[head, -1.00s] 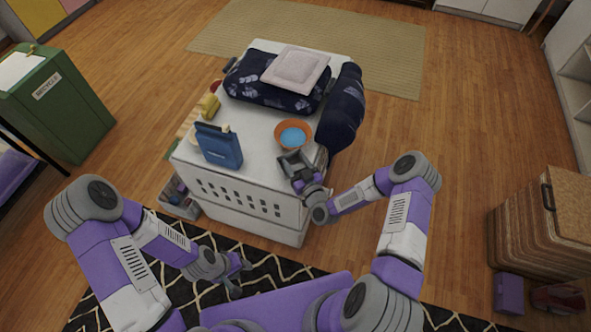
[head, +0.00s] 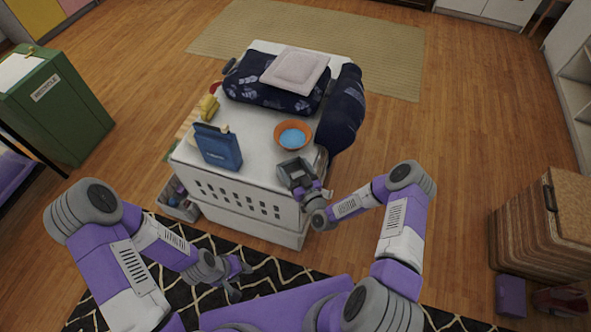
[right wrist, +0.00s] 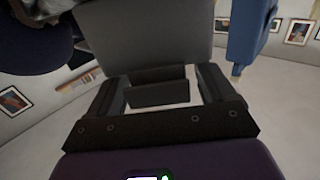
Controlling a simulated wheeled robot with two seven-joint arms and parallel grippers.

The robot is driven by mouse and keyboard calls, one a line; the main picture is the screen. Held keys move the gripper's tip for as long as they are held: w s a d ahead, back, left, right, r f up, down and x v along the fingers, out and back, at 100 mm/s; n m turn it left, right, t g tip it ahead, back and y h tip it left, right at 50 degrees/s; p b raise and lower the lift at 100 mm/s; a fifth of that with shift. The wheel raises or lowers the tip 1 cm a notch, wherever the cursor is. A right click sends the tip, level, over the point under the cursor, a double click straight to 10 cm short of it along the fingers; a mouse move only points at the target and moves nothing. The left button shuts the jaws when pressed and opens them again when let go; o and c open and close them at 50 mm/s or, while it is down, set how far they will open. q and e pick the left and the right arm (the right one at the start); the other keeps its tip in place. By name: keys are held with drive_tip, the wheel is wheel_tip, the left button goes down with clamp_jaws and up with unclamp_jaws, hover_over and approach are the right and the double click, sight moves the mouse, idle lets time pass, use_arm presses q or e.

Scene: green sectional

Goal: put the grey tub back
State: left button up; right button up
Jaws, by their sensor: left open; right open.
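A small grey tub (head: 291,167) stands at the front right corner of the white crate's top, in front of the orange bowl. My right gripper (head: 305,186) is open at its near side. In the right wrist view the tub's grey wall (right wrist: 145,38) rises close beyond the open fingers (right wrist: 158,86). Whether a finger touches it is hidden. My left gripper (head: 238,277) is open and empty, low over the patterned rug, away from the tub.
The white crate (head: 235,200) also bears an orange bowl (head: 293,136) with blue inside, a blue carton (head: 218,147), a dark patterned bundle (head: 270,88) and a dark rolled item (head: 341,112). Floor to the right is clear up to a brown hamper (head: 535,225).

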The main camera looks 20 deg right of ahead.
drive_tip(key=shift+r, duration=0.15)
drive_tip(key=shift+s, duration=0.35)
drive_tip(key=s+d+p, duration=0.2)
drive_tip(key=s, duration=0.9)
drive_tip(key=s+a+f+g+y, duration=0.2)
drive_tip(key=s+a+f+g, duration=0.1)
drive_tip(key=a+f+g, duration=0.4)
drive_tip(key=s+r+m+g+h, duration=0.1)
drive_tip(key=s+m+g, duration=0.4)
drive_tip(key=s+g, duration=0.5)
drive_tip(key=s+a, duration=0.1)
drive_tip(key=s, duration=0.2)
drive_tip(key=shift+r, duration=0.4)
drive_tip(key=shift+w, duration=0.1)
